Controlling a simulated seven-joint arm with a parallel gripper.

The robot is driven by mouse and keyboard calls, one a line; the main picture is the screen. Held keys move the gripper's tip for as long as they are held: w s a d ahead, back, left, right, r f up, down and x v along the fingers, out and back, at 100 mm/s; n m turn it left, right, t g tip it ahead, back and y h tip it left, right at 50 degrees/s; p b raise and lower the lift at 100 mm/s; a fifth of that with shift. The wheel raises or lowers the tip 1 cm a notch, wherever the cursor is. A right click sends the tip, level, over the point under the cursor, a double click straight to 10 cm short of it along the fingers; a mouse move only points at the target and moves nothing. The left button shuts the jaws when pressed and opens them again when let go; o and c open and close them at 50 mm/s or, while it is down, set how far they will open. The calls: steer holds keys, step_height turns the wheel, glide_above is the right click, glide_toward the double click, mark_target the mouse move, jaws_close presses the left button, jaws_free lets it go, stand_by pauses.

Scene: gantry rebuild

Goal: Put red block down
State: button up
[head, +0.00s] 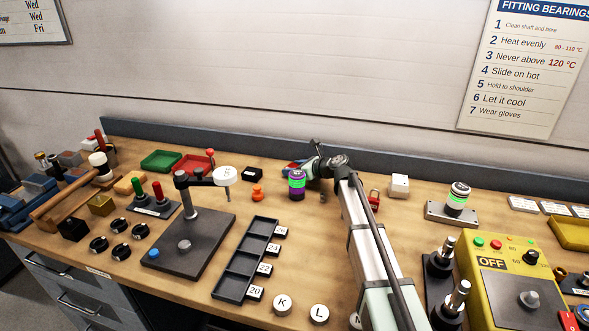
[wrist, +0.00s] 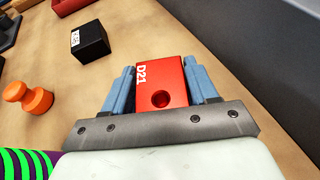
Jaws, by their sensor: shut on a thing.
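The red block (wrist: 159,86), marked D21 and with a round dark hole in its face, sits between the blue fingers of my gripper (wrist: 160,82) in the wrist view. The fingers touch it on both sides and are shut on it. In the head view my gripper (head: 291,166) is near the back of the bench, behind the purple and green cylinder (head: 297,184).
A black block (head: 252,174) and an orange knob-shaped piece (head: 257,193) stand left of my gripper. A red tray (head: 196,163) lies farther left. The dark back rail (head: 240,150) runs close behind. Bare wood shows between these things. A red padlock-like piece (head: 374,200) stands right.

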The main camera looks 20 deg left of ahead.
steer(key=o, duration=1.2)
steer(key=shift+f, duration=0.1)
steer(key=shift+d+r, duration=0.15)
steer(key=shift+r, duration=0.05)
steer(key=v, duration=1.1)
steer(key=shift+s+d+r, duration=0.1)
steer(key=shift+s+d, duration=0.15)
steer(key=shift+d, duration=0.05)
